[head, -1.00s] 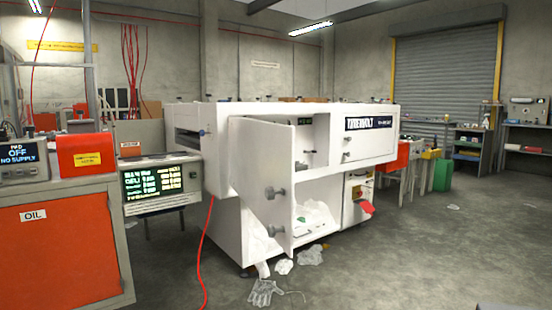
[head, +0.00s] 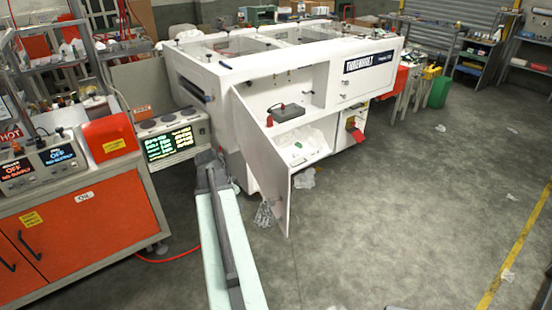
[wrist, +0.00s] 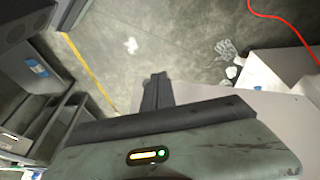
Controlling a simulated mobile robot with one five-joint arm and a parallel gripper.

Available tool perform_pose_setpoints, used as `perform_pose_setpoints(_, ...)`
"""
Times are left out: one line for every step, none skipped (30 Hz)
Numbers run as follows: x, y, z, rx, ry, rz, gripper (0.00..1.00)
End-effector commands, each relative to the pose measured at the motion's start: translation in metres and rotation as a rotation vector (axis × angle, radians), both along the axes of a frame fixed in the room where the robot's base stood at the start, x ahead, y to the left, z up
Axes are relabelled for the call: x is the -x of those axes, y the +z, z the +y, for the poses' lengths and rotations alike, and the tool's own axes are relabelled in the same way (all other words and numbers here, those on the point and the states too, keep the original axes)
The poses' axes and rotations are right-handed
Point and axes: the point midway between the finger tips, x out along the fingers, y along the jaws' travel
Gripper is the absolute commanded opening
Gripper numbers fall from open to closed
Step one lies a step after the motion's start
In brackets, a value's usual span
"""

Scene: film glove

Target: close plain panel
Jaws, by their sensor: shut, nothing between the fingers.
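The plain white panel (head: 265,165) stands swung open on the left front of the white machine (head: 225,75), its free edge toward me. A grey knob shows near its lower free edge. The compartment behind it is exposed. My gripper (head: 207,158) is shut and empty, left of the panel on its outer side in the head view. I cannot tell whether it touches the panel. In the wrist view my dark fingers (wrist: 157,82) are together, and a pale flat surface beside them may be the panel.
A labelled panel (head: 366,72) on the machine's right is shut. A dark box with a red knob (head: 285,113) sits in the open compartment. An instrument with a lit screen (head: 170,140) and an orange cabinet (head: 85,225) stand left. A crumpled glove (head: 264,214) lies on the floor.

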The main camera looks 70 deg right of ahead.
Motion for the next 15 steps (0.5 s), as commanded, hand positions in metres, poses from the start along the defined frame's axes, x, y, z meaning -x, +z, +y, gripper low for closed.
perform_pose_setpoints(0.02,0.052,-0.016,0.017,-0.075,-0.002,0.0)
perform_pose_setpoints(0.031,0.064,-0.023,0.027,-0.119,-0.004,0.0)
perform_pose_setpoints(0.044,0.079,-0.032,0.041,-0.171,-0.006,0.0)
perform_pose_setpoints(0.053,0.088,-0.038,0.05,-0.206,-0.007,0.0)
perform_pose_setpoints(0.062,0.097,-0.043,0.059,-0.239,-0.008,0.0)
perform_pose_setpoints(0.071,0.105,-0.048,0.068,-0.275,-0.009,0.0)
perform_pose_setpoints(0.078,0.11,-0.052,0.073,-0.297,-0.01,0.0)
perform_pose_setpoints(0.082,0.114,-0.054,0.078,-0.316,-0.011,0.0)
perform_pose_setpoints(0.087,0.117,-0.057,0.084,-0.335,-0.011,0.0)
perform_pose_setpoints(0.09,0.118,-0.058,0.088,-0.346,-0.011,0.0)
perform_pose_setpoints(0.092,0.119,-0.059,0.089,-0.353,-0.011,0.0)
perform_pose_setpoints(0.094,0.118,-0.06,0.092,-0.359,-0.011,0.0)
perform_pose_setpoints(0.094,0.118,-0.06,0.093,-0.361,-0.012,0.0)
perform_pose_setpoints(0.095,0.117,-0.06,0.093,-0.362,-0.012,0.0)
perform_pose_setpoints(0.094,0.115,-0.06,0.093,-0.362,-0.012,0.0)
